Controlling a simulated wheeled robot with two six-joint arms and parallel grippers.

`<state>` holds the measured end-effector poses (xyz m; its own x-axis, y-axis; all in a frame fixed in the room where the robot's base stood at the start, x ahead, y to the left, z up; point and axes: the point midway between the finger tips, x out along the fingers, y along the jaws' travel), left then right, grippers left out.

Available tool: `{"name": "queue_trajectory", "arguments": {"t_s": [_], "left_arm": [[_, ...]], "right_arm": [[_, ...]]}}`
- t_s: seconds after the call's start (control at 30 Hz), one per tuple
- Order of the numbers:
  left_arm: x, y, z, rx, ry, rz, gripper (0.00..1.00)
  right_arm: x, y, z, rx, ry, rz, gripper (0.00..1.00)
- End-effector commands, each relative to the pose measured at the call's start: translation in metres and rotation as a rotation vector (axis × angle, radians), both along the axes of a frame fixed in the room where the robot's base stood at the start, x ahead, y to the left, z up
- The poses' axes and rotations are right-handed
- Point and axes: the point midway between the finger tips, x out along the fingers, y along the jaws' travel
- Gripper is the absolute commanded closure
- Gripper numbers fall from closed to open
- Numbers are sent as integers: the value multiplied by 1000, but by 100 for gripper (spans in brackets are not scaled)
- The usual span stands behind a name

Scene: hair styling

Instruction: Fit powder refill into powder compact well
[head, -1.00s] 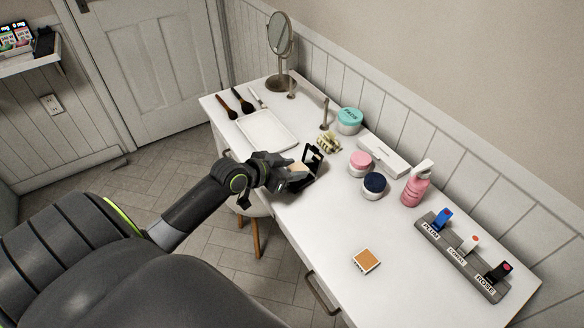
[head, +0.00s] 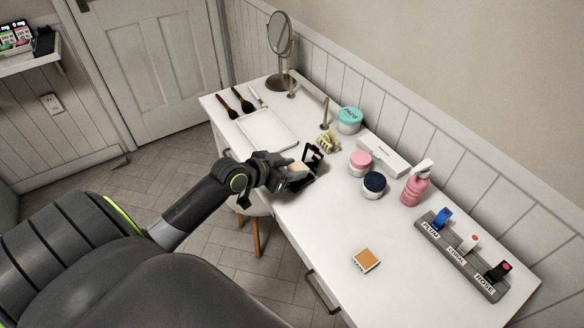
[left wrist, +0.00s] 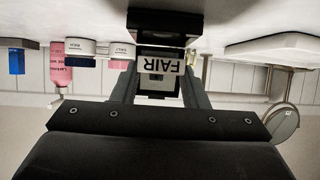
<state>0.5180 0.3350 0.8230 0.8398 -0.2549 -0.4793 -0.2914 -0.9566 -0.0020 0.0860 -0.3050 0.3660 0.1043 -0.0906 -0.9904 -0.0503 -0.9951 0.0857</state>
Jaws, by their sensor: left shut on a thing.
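The black powder compact (head: 313,155) stands open on the white table, its lid raised. In the left wrist view, which is upside down, a black part of the compact (left wrist: 160,22) shows at the top. My left gripper (head: 297,175) is at the compact's near side, shut on a pale powder refill (head: 299,167). In the left wrist view the refill (left wrist: 160,68) carries a label reading FAIR, between my fingers (left wrist: 158,85). The refill is right by the compact; whether it sits in the well is hidden. A second, tan refill (head: 366,259) lies apart. My right gripper is not in view.
A pink jar (head: 360,162), a navy-lidded jar (head: 374,184) and a hair clip (head: 327,142) stand close to the right of the compact. A white tray (head: 266,130) is behind. A lipstick rack (head: 462,256) is at right. The front middle table is mostly clear.

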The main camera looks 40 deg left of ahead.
Motion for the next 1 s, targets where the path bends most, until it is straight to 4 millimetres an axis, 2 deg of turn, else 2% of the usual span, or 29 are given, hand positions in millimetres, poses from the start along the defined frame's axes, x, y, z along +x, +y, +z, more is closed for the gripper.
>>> {"name": "queue_trajectory", "arguments": {"t_s": [0.6, 1.0], "left_arm": [[0, 0, -12, -1, 0, 0, 81], [0, 0, -13, 0, 0, 0, 81]], "right_arm": [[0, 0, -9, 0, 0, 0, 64], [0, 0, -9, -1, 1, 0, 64]]}}
